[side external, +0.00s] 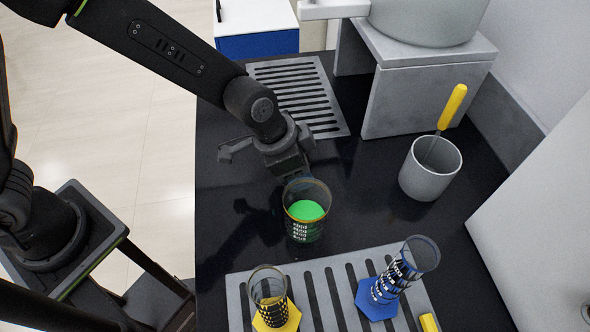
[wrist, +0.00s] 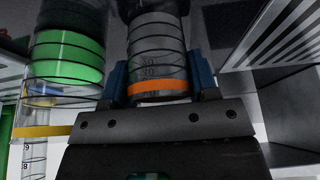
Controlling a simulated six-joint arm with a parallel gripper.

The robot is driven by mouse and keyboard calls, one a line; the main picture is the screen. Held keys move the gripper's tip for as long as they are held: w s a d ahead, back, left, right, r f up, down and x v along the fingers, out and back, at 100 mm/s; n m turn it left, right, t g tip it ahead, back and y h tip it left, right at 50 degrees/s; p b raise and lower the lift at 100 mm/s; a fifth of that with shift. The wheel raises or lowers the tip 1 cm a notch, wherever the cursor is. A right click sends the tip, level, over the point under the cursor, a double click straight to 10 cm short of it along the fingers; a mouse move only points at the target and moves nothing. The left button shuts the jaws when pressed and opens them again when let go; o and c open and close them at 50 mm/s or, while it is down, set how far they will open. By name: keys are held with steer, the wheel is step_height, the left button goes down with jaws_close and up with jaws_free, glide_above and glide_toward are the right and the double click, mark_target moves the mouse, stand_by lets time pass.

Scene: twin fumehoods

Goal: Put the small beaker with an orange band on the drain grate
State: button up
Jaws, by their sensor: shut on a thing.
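The small beaker with an orange band (wrist: 160,87) is clear glass with dark rings and sits between the blue-tipped fingers of my gripper (wrist: 160,78) in the wrist view. The fingers are shut on its sides near the band. In the side view my gripper (side external: 274,152) is over the dark bench, and the small beaker is hidden there. One drain grate (side external: 337,125), grey and slotted, lies behind my gripper. Another slotted grate (side external: 238,290) lies at the front. Slotted panels show in the wrist view (wrist: 285,32).
A beaker with green contents (side external: 306,211) stands just in front of my gripper. A yellow-based cylinder (side external: 271,303) and a tilted blue-based cylinder (side external: 397,275) are at the front grate. A grey cup (side external: 424,178) with a yellow-handled tool and a grey stand (side external: 412,105) are right.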

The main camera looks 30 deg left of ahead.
steer(key=shift+c, duration=0.7)
steer(key=shift+r, duration=0.15)
